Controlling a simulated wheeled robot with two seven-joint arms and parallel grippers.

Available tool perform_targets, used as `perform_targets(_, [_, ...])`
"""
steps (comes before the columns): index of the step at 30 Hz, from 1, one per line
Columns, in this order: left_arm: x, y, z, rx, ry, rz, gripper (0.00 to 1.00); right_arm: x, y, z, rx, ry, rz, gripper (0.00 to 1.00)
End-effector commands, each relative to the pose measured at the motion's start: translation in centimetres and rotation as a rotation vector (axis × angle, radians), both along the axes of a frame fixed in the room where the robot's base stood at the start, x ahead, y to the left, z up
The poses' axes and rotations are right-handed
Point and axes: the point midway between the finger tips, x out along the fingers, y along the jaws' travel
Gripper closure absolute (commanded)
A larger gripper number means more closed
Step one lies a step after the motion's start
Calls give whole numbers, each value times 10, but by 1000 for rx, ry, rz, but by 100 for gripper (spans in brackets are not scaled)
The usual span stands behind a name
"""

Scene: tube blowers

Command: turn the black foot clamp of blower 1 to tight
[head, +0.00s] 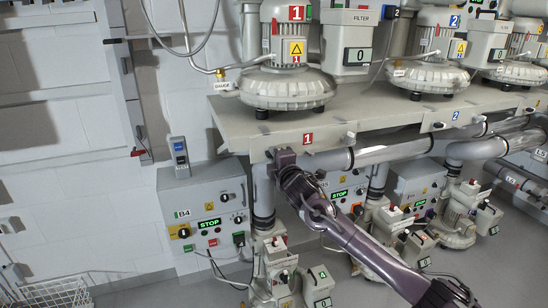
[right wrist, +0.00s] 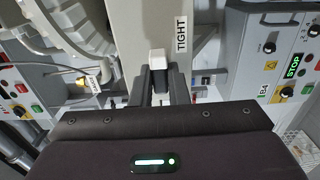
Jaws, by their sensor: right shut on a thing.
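Blower 1 (head: 290,88), a grey rounded machine with a red "1" label, stands on the left end of the beige shelf (head: 235,120). My right gripper (head: 284,158) is at the shelf's front edge below it, left of the red "1" plate. In the right wrist view, the gripper's fingers (right wrist: 158,82) are shut on a small part with a pale block-like end (right wrist: 156,57); I take it as the foot clamp. Its black body is mostly hidden by the fingers. A "TIGHT" label (right wrist: 181,38) is just right of it. My left gripper is not in view.
Below the shelf are a grey control box (head: 205,208) showing a green "STOP", a thick clear pipe (head: 390,150) and floor pumps (head: 275,270). A second blower (head: 425,75) stands further right. A wire basket (head: 50,293) is at the lower left.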

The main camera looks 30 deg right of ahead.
Motion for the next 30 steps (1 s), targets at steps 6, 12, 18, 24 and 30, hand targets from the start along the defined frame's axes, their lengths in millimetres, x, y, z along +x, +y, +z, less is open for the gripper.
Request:
perform_targets(6, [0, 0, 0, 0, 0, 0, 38, 0, 0, -2, 16, 0, -1, 100])
perform_targets(12, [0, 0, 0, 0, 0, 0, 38, 0, 0, -3, 15, 2, -1, 100])
perform_targets(18, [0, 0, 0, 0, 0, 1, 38, 0, 0, -2, 14, 1, -1, 68])
perform_targets(24, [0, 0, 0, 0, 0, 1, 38, 0, 0, -1, 13, -1, 0, 64])
perform_targets(30, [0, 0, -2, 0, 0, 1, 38, -4, 1, -2, 11, -1, 0, 64])
